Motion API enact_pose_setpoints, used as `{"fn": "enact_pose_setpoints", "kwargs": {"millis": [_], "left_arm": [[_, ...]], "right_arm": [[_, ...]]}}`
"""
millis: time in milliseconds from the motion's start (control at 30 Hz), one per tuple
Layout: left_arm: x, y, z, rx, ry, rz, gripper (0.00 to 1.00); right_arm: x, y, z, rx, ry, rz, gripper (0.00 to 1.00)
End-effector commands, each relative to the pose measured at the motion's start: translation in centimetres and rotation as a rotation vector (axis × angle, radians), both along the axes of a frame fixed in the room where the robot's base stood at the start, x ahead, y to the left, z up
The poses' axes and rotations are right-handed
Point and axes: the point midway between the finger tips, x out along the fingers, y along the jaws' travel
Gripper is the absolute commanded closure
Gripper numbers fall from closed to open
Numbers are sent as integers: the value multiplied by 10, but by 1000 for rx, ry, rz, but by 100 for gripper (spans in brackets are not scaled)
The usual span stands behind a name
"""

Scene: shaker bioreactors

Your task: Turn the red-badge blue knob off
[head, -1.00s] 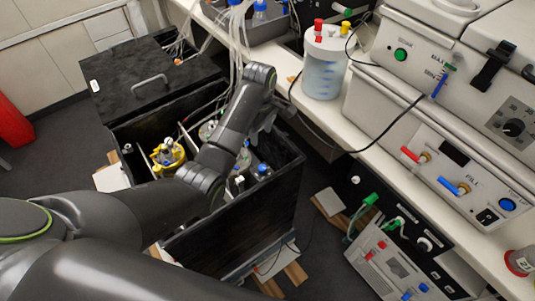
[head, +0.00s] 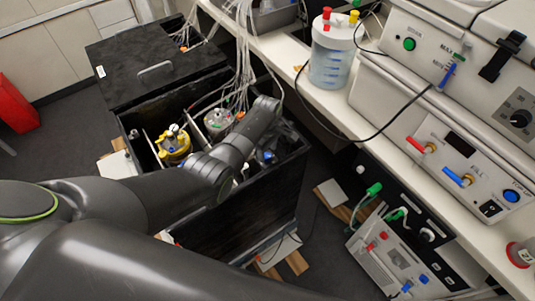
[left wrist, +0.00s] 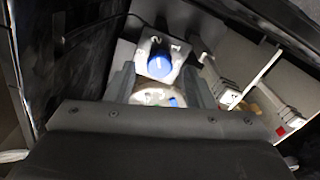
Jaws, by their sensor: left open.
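A blue knob (left wrist: 160,66) sits on a pale metal plate in the left wrist view, inside the black open box. A blue spot, probably this knob, shows beside my arm in the head view (head: 268,157). I cannot make out a red badge on the knob. My left gripper (left wrist: 157,82) is open, its two fingers apart on either side below the knob, with no visible contact. A rounded shiny part (left wrist: 158,97) with a blue mark lies between the fingers. In the head view my left arm reaches into the box and its fingers are hidden. My right gripper is not in view.
The black box (head: 235,225) has walls close around my left gripper. A yellow-ringed vessel (head: 175,148) and pale tubes (head: 243,50) are near the arm. A small red patch (left wrist: 283,130) shows on the right in the wrist view. A bench with instruments (head: 455,160) stands at right.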

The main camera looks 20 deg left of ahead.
Motion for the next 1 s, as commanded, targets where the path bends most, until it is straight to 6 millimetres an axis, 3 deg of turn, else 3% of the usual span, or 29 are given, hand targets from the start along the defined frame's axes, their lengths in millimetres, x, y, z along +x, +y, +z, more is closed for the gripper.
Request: {"fn": "enact_pose_setpoints", "kwargs": {"millis": [200, 600, 933, 1000], "left_arm": [[0, 0, -20, 0, 0, 0, 52], [1, 0, -23, 0, -1, 0, 53], [0, 0, -23, 0, -1, 0, 96], [1, 0, -23, 0, -1, -1, 96]], "right_arm": [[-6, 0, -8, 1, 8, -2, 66], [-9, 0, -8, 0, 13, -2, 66], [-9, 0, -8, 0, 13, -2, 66], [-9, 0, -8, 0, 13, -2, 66]]}}
